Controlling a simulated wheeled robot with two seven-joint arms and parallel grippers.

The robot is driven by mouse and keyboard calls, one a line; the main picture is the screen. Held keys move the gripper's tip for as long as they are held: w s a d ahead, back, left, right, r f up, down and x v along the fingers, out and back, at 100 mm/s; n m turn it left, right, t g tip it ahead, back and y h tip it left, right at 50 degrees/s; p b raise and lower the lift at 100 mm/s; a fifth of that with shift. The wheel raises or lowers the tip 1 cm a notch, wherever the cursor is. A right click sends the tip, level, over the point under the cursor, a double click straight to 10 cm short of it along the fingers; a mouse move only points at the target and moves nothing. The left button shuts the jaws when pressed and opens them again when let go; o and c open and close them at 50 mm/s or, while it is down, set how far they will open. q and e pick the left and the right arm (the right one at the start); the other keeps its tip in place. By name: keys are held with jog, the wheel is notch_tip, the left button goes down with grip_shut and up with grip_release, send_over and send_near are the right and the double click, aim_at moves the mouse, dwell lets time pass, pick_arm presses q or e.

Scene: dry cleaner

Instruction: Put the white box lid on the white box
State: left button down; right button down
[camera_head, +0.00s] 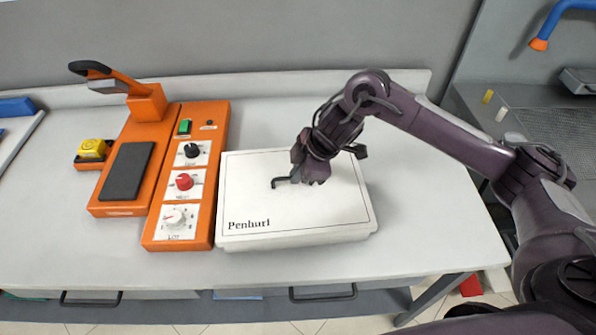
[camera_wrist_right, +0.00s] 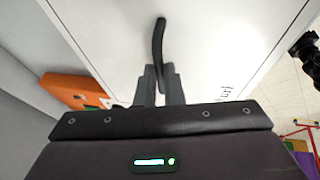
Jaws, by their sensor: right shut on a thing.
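The white box lid (camera_head: 255,200) lies flat, with "Penhurl" printed near its front left corner and a dark handle (camera_head: 280,182) in its middle. The white box (camera_head: 300,242) shows as a narrow band below the lid's front edge; the lid covers the rest of it. The lid looks roughly lined up over the box, but I cannot tell whether it is fully seated. My right gripper (camera_head: 294,179) is shut on the lid's handle. In the right wrist view its fingers (camera_wrist_right: 161,88) pinch the handle (camera_wrist_right: 158,38). My left gripper is not in view.
An orange machine (camera_head: 220,135) with knobs and a raised lever stands close to the box's left side. A small yellow-topped orange block (camera_head: 92,150) is further left. The white table (camera_head: 430,220) is clear right of the box. A grey sink unit (camera_head: 550,125) is at the far right.

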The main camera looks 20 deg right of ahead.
jog(key=shift+f, duration=0.45)
dwell(0.5)
jog(key=c, duration=1.5)
grip_release()
jog(key=v, duration=0.7)
jog(key=shift+s+d+r+b, duration=0.1)
jog(key=shift+s+r+b, duration=0.05)
jog(key=shift+r+b, duration=0.25)
